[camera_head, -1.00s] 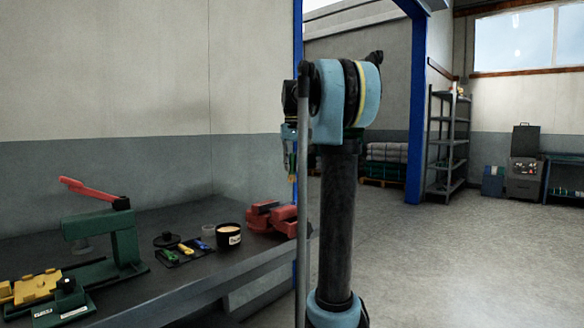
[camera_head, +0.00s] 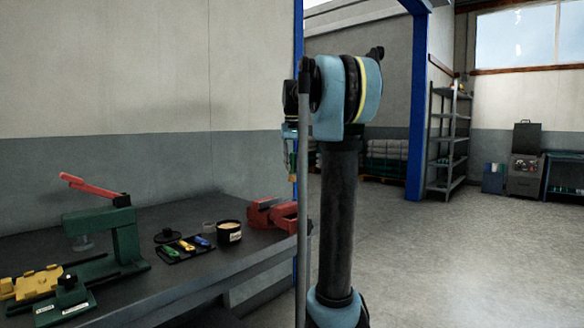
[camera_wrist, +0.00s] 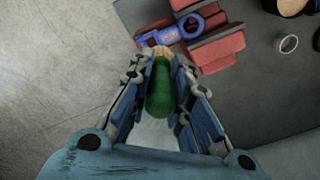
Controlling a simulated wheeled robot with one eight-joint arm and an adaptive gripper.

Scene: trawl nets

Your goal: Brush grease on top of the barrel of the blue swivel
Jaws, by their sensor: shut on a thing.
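In the wrist view, my gripper (camera_wrist: 163,65) is shut on a brush with a green handle (camera_wrist: 160,95). The brush's tan bristle end (camera_wrist: 157,54) points to the top of the picture, away from my wrist. The blue swivel (camera_wrist: 170,32) sits at the red vise (camera_wrist: 217,45), just beyond the bristles, with its ring end at upper right. I cannot tell whether the bristles touch it. In the head view, my gripper (camera_head: 290,150) hangs above the bench's far right end, partly hidden by my arm, over the red vise (camera_head: 264,216).
An open black tin (camera_head: 229,231) with pale contents stands left of the vise. Beside it lie a black mat (camera_head: 170,257) with green, yellow and blue pieces, and a grey cup (camera_head: 208,227). A green press (camera_head: 122,237) with a red lever stands further left.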

